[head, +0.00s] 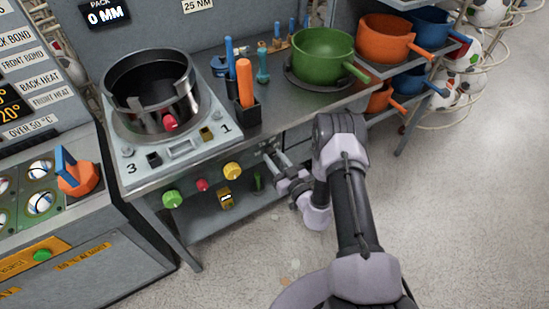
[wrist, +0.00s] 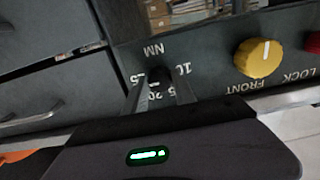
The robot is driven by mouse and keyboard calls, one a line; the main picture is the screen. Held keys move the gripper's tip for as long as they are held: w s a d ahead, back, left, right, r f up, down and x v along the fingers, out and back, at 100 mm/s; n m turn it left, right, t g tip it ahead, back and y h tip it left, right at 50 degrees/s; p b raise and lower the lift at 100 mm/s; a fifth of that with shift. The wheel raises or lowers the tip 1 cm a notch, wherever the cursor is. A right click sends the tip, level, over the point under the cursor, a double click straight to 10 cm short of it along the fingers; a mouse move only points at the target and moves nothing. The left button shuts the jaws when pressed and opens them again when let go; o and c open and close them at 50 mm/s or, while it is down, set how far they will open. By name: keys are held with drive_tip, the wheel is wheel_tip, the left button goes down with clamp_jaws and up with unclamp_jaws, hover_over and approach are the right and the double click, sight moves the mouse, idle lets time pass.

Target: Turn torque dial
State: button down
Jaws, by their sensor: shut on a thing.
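The torque dial (wrist: 156,74) is a small dark knob on the grey front panel, in the upper middle of the wrist view. An upside-down NM label and numbers such as 10 and 20 surround it. My gripper (wrist: 160,92) is shut on the dial, with one finger on each side; the fingers hide part of the dial and some numbers. In the head view my gripper (head: 273,160) reaches the front panel under the bench's edge, right of the yellow knob (head: 232,171). The dial is too small to make out there. A plate at the top reads 25 NM (head: 198,5).
The yellow knob also shows close by in the wrist view (wrist: 258,58), with a red knob (wrist: 313,42) beyond it. A green knob (head: 172,199) is farther left. A press ring (head: 150,85) and green pot (head: 323,55) stand on the bench.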

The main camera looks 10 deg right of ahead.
drive_tip(key=c, duration=1)
unclamp_jaws()
drive_tip(key=shift+s, duration=0.1)
drive_tip(key=p+v, duration=0.4)
drive_tip(key=v, duration=1.3)
drive_tip(key=shift+s, duration=0.15)
